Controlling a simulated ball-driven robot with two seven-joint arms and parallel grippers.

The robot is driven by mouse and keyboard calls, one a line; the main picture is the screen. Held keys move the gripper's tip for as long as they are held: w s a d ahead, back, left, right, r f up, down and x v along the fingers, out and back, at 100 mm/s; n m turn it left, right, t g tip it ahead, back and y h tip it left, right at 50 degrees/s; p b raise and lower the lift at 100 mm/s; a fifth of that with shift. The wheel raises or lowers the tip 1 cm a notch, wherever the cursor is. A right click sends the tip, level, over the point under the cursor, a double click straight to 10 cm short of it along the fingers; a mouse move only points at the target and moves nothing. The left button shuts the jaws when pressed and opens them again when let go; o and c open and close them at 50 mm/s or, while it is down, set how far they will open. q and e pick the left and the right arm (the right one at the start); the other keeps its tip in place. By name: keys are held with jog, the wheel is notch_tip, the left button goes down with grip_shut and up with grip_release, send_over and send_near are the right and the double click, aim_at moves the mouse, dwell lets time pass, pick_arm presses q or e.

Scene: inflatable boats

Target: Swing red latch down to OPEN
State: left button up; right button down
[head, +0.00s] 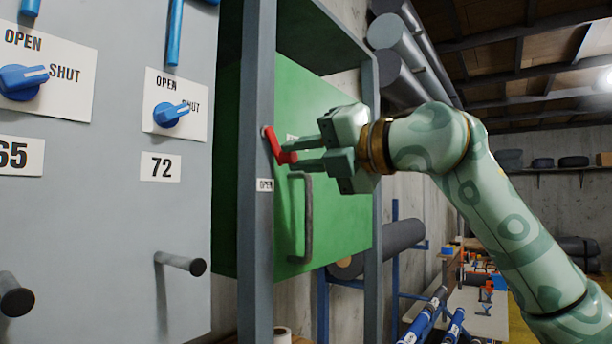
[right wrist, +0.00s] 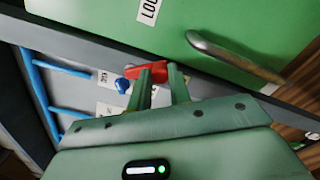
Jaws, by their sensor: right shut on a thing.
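The red latch (head: 276,146) sits on the grey upright post of the cabinet, beside the green door (head: 338,180). It slants down to the right from its pivot. My right gripper (head: 300,152) is shut on the latch's free end, coming from the right. In the right wrist view the red latch (right wrist: 142,72) shows at the fingertips of the gripper (right wrist: 160,72). An OPEN label (head: 265,185) is on the post below the latch. A label on the door is partly hidden behind my gripper. My left gripper is not in view.
A dark handle (head: 308,215) stands out from the green door just below my right gripper. At left, a grey panel has blue knobs (head: 171,114), number labels and a peg (head: 180,263). Grey rolls (head: 405,55) lie behind, above my right arm.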

jog(key=m+b, duration=0.1)
jog(key=s+f+m+b, duration=0.1)
jog(key=m+b, duration=0.1)
jog(key=shift+a+m+b, duration=0.3)
jog(key=shift+a, duration=0.1)
jog(key=shift+s+a+m+b, duration=0.2)
jog(key=shift+s+m+b, duration=0.05)
jog(key=shift+m+b, duration=0.5)
jog(key=shift+s+a+m+b, duration=0.2)
jog(key=shift+m+b, duration=0.4)
jog(key=shift+m, duration=0.25)
jog(key=c, duration=1.3)
grip_release()
jog(key=shift+d, duration=0.1)
